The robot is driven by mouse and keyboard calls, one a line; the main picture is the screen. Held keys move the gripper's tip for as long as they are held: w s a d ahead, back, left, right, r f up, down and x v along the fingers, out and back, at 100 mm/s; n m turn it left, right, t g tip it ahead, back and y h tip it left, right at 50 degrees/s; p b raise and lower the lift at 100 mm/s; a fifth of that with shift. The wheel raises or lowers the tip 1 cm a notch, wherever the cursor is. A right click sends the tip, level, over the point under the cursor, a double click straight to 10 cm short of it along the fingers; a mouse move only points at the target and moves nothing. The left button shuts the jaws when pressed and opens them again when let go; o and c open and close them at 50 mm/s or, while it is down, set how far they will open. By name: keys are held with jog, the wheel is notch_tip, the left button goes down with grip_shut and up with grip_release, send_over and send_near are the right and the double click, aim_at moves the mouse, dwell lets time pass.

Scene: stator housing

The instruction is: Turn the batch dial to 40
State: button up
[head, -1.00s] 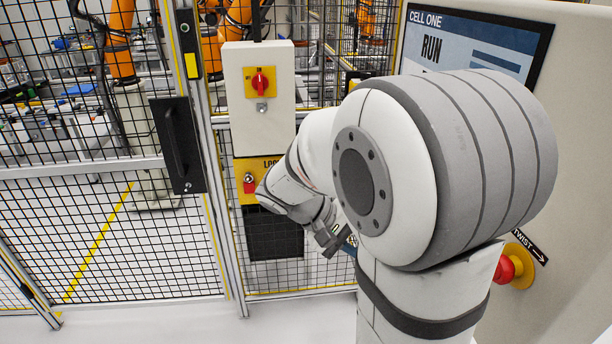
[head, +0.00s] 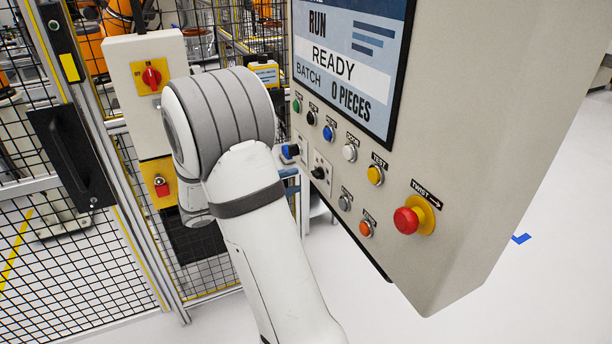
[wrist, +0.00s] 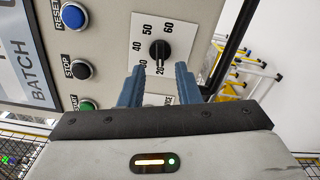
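The batch dial is a black knob (wrist: 160,49) on a white plate, with 20 to 60 printed around it. Its narrow end appears to face the 20 in the wrist view, but the pointer mark is too small to be sure. The dial (head: 318,172) also shows small in the head view. My gripper (wrist: 159,72) is open and empty, its two blue fingers apart, just short of the dial, which lies between and beyond their tips. The screen (head: 347,62) reads RUN, READY, BATCH 0 PIECES.
Blue (wrist: 74,15), black (wrist: 78,67) and green (wrist: 87,104) buttons sit beside the dial. The red emergency stop (head: 407,220) is on the panel's right. A fence (head: 60,150) and a box with a red switch (head: 152,75) stand left. Free floor lies right.

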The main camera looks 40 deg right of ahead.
aim_at(313, 175)
jog(key=shift+p+x, duration=0.65)
jog(key=shift+x, duration=1.45)
jog(key=shift+d+f, duration=0.1)
jog(key=shift+d, duration=0.1)
jog(key=shift+d+b, duration=0.15)
jog(key=shift+b, duration=0.2)
jog(key=shift+c, duration=0.4)
